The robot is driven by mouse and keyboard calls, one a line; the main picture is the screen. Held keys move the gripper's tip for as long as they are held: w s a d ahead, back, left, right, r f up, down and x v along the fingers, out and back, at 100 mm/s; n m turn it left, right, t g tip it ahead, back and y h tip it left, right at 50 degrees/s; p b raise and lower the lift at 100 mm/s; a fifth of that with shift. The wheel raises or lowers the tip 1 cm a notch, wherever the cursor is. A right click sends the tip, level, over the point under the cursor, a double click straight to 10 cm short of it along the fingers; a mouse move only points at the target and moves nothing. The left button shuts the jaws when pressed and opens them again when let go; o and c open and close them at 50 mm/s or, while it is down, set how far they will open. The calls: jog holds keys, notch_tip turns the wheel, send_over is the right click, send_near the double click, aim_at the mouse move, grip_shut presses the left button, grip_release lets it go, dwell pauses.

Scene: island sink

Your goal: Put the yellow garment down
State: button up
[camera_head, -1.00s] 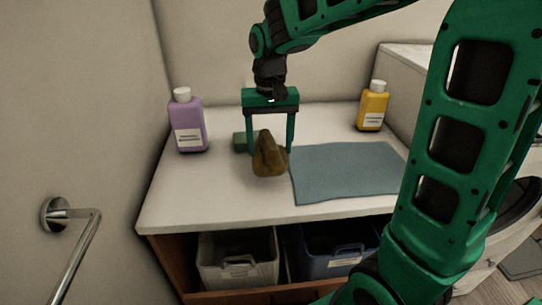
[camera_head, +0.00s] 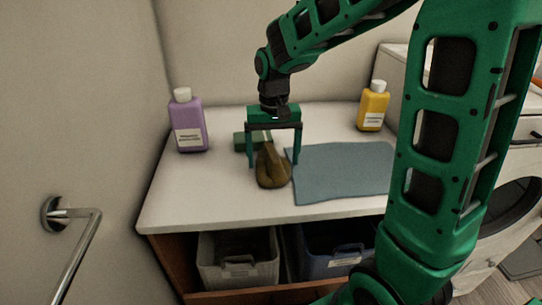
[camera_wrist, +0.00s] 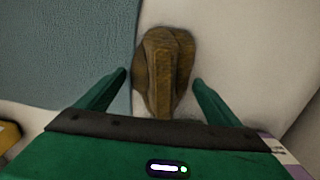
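In the wrist view the garment (camera_wrist: 165,65) sits between and beyond the fingertips (camera_wrist: 160,78), with a visible gap to each finger. Nothing is held.
The blue-grey mat (camera_head: 345,170) lies flat to the right. A green block (camera_head: 241,141) is behind the gripper. A purple bottle (camera_head: 187,125) stands at left, a yellow bottle (camera_head: 373,108) at back right. Two bins (camera_head: 236,262) sit below. The counter's front left is clear.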

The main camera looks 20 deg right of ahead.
aim_at(273, 151)
notch_tip(273, 151, up, 12)
dwell(0.6)
